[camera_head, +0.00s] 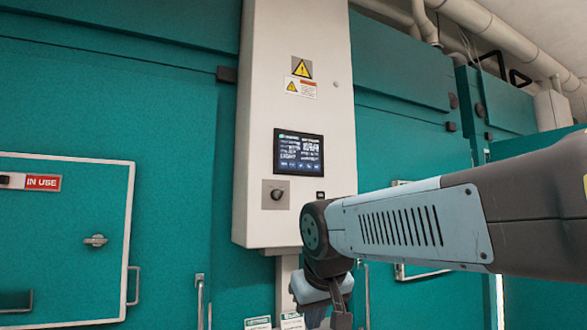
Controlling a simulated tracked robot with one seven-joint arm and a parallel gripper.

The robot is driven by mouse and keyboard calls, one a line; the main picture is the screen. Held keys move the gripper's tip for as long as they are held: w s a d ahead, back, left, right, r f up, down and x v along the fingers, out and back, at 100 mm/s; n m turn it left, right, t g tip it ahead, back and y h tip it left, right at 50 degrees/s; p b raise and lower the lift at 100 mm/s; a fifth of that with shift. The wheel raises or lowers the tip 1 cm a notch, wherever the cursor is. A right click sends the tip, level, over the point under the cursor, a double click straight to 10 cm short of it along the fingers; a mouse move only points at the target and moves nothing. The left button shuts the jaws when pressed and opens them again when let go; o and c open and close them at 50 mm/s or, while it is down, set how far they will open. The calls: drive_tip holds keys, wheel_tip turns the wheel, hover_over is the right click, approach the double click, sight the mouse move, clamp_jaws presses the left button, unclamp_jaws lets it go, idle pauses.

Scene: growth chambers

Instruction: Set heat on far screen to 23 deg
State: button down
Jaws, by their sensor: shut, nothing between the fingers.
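A dark touch screen (298,152) with small light text and a row of icons is set in a tall white control cabinet (295,220). The text is too small to read, so I cannot tell the heat value. My gripper (341,318) hangs at the bottom of the picture, below the cabinet and below and to the right of the screen. It points down, is shut and holds nothing. Its tips are close to the lower picture edge. No second screen shows in this view.
A rotary knob (276,194) sits below the screen. Warning labels (301,78) are above it. A small teal door (65,235) with an "IN USE" sign (43,182) is at left. Teal chamber walls flank the cabinet, and pipes (490,22) run overhead at right.

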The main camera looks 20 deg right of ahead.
sight(309, 166)
drive_tip(key=w+d+r+t+h, duration=0.1)
drive_tip(key=w+d+r, duration=0.4)
drive_tip(key=r, duration=0.6)
drive_tip(key=w+d+r+m+t+h, duration=0.1)
drive_tip(key=w+d+r+h, duration=0.3)
drive_tip(key=r, duration=0.7)
drive_tip(key=w+d+r+m+t+h, duration=0.1)
drive_tip(key=w+d+r+t+h, duration=0.1)
drive_tip(key=w+d+r, duration=0.5)
drive_tip(key=w+r, duration=0.4)
drive_tip(key=r, duration=0.1)
drive_tip(key=shift+w+d+h, duration=0.2)
drive_tip(key=shift+w+h, duration=0.15)
drive_tip(key=shift+h, duration=0.05)
drive_tip(key=shift+w, duration=0.15)
drive_tip(key=shift+w+a+f, duration=0.1)
drive_tip(key=shift+w, duration=2.05)
drive_tip(key=shift+w+a, duration=0.1)
drive_tip(key=shift+w, duration=2)
drive_tip(key=shift+w, duration=0.15)
drive_tip(key=shift+w, duration=0.3)
